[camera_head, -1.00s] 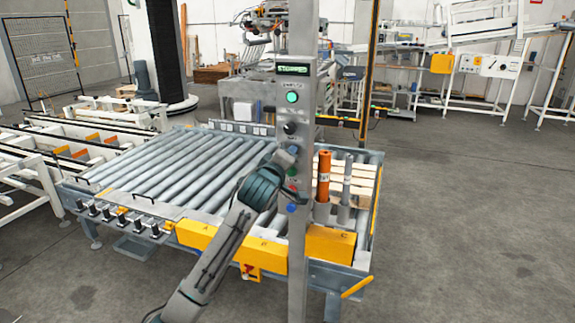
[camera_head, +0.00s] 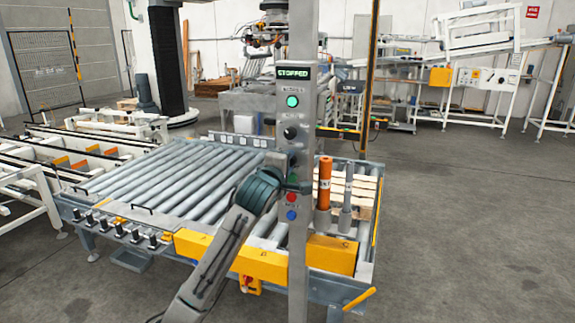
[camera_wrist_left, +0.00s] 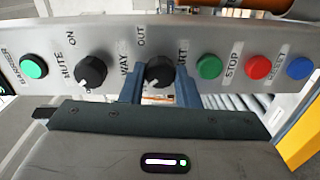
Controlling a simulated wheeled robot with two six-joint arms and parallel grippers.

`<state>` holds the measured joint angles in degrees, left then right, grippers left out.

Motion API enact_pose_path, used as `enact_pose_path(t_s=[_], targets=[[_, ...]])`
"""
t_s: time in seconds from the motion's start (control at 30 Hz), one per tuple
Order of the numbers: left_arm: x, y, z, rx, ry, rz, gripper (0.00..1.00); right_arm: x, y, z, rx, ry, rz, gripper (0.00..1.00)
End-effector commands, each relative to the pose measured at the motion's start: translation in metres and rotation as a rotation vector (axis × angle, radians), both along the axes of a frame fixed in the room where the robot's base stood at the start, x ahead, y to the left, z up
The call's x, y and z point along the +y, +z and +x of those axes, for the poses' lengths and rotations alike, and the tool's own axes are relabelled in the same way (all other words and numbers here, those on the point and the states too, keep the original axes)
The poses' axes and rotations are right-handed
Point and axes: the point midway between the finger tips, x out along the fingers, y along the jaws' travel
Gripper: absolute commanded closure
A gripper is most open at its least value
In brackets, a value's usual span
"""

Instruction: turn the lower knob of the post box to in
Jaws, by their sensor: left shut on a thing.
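The post box is the grey post face (camera_head: 296,105) with a lit display reading STOPPED. Its lower knob (camera_wrist_left: 159,71), black and marked WAY and OUT, sits between the two blue fingers of my left gripper (camera_wrist_left: 159,88), which is shut on it. The knob's white mark points to the lower left in the wrist view, away from the OUT label; any IN label is hidden. The upper knob (camera_wrist_left: 91,71), marked MUTE and ON, stands free; it also shows in the head view (camera_head: 290,132). In that view my left gripper (camera_head: 287,160) covers the lower knob. My right gripper is not in view.
Beside the lower knob are green (camera_wrist_left: 209,67), red (camera_wrist_left: 258,67) and blue (camera_wrist_left: 299,68) buttons. A lit green button (camera_wrist_left: 34,67) is at the other end. A roller conveyor (camera_head: 165,180) lies behind the post. An orange cylinder (camera_head: 324,182) stands right of it.

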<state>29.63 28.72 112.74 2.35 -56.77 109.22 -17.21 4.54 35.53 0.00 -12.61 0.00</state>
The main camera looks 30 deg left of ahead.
Motion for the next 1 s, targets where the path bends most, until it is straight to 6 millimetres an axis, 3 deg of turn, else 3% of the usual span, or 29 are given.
enact_pose_path(t_s=[0.23, 0.27, 0.37, 0.73, 1.0], targets=[[0.000, 0.000, 0.000, 0.001, 0.000, -0.001, 0.94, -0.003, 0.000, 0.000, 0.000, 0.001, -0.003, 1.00], [0.000, 0.000, 0.000, 0.001, 0.000, -0.001, 0.67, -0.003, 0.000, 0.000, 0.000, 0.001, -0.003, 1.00], [0.000, 0.000, 0.000, 0.001, 0.000, -0.001, 0.49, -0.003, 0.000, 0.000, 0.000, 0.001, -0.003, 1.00], [-0.001, -0.001, -0.006, 0.000, 0.000, 0.001, 0.49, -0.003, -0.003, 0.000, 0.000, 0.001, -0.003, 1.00], [-0.013, -0.002, -0.053, -0.003, 0.000, 0.006, 0.49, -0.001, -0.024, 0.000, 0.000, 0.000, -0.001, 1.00]])
